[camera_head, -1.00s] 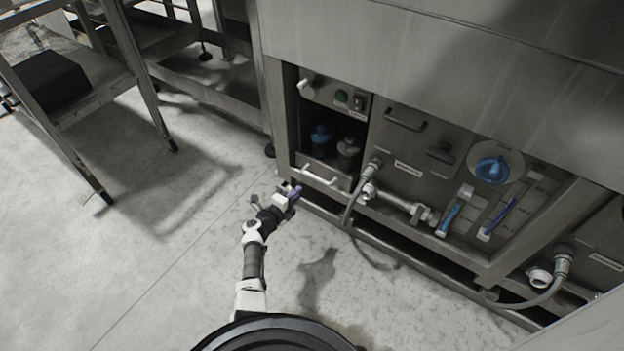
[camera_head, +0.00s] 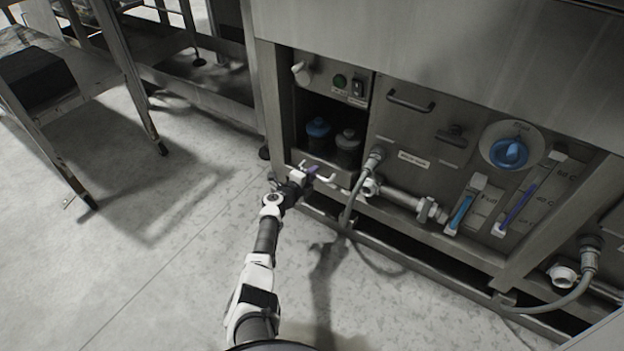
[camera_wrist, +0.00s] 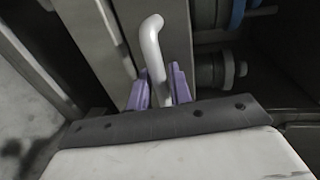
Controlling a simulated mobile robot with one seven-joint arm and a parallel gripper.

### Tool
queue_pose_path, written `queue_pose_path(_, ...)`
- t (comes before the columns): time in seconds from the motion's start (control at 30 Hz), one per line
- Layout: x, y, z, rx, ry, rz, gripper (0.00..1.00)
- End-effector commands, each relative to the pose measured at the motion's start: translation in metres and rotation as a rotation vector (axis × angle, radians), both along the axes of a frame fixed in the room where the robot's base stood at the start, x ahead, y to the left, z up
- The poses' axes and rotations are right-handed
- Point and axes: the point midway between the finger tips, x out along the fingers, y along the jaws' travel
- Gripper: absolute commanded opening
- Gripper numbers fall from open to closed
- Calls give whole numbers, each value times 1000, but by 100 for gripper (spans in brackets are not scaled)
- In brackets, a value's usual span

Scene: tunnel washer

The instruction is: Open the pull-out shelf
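The pull-out shelf (camera_head: 343,174) is the low compartment at the left of the machine front, and it looks pushed in. A blue-capped bottle (camera_head: 318,134) and a grey-capped bottle (camera_head: 347,143) stand in it. Its white bar handle (camera_head: 327,179) is on the front panel, partly covered by my gripper (camera_head: 312,172). In the wrist view the handle (camera_wrist: 152,45) runs between the two purple fingers of my gripper (camera_wrist: 160,88). The fingers stand apart on either side of it, and I see no clear firm grip.
A grey hose (camera_head: 351,205) and a pipe valve (camera_head: 400,196) are close right of the shelf. A steel table (camera_head: 130,75) stands at the left. The floor in front of the shelf is clear apart from my arm.

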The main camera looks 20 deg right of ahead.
Motion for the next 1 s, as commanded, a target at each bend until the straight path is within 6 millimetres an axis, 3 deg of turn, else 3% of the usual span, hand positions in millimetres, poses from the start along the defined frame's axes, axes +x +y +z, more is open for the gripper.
queue_pose_path(0.33,2,-2,0,0,0,1,21)
queue_pose_path(0.5,2,-2,0,0,0,1,0)
queue_pose_path(1.0,-6,7,3,-2,3,1,0)
